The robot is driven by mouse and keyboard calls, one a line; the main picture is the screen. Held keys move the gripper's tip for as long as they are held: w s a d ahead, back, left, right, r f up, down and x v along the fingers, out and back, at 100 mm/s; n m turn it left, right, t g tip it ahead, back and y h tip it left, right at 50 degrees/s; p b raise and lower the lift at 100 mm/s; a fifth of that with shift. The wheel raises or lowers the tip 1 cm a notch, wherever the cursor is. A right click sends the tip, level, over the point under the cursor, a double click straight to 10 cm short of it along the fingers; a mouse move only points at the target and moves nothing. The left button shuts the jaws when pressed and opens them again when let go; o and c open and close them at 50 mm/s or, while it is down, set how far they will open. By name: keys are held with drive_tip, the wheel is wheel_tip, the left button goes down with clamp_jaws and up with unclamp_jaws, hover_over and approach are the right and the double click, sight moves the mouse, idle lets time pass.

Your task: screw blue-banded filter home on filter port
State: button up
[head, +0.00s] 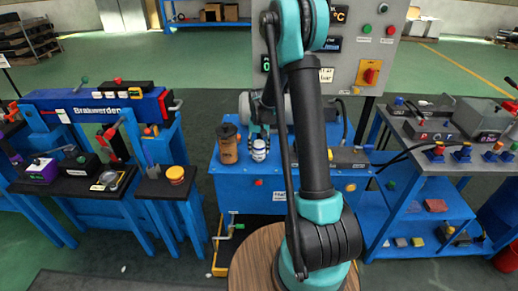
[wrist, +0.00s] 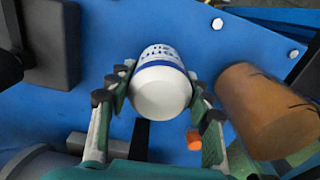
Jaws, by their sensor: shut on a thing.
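The blue-banded filter (head: 259,151) is a white can with blue lettering and a blue band, above the blue cabinet (head: 225,184). In the wrist view the filter (wrist: 161,88) sits between the two fingers of my gripper (wrist: 160,98), its plain white round end towards the camera. My gripper (head: 261,136) is shut on the filter from above in the head view. The filter port is not visible; I cannot tell whether the filter touches it.
A brown cylinder (head: 228,145) stands close left of the filter; the wrist view shows it at right (wrist: 262,108). A grey motor-like body (head: 285,108) and a control panel (head: 350,50) are behind. Benches flank the cabinet at left (head: 95,105) and right (head: 440,125).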

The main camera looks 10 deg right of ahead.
drive_tip(key=m, duration=0.4)
drive_tip(key=shift+m, duration=0.4)
drive_tip(key=m, duration=0.4)
drive_tip(key=shift+m, duration=0.3)
drive_tip(key=shift+m, duration=0.5)
drive_tip(key=m, duration=0.4)
